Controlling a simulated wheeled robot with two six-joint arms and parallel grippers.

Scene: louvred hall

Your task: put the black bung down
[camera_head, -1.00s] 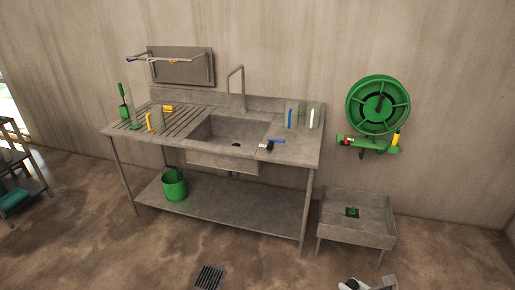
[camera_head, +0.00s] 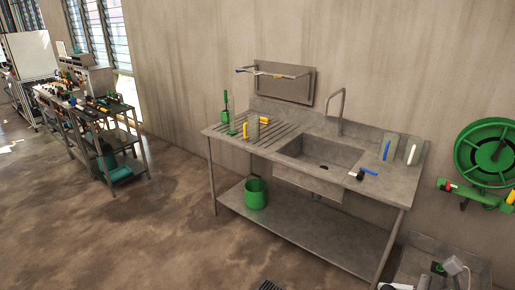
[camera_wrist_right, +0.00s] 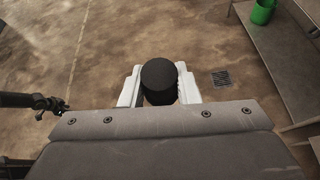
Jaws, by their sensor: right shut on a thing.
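The black bung (camera_wrist_right: 160,76) shows in the right wrist view as a dark round top. It sits between the two pale fingers of my right gripper (camera_wrist_right: 160,90), which is shut on it and holds it above the floor. In the head view part of my right gripper shows at the bottom right corner, in front of the low basin (camera_head: 418,250). My left gripper is not seen in the head view.
A steel sink table (camera_head: 232,136) carries a black and blue tool (camera_head: 362,173) and brushes. A green bucket (camera_head: 255,193) stands on its lower shelf. A green hose reel (camera_head: 487,152) hangs on the wall. A floor drain (camera_wrist_right: 222,78) lies nearby. Open floor spreads left.

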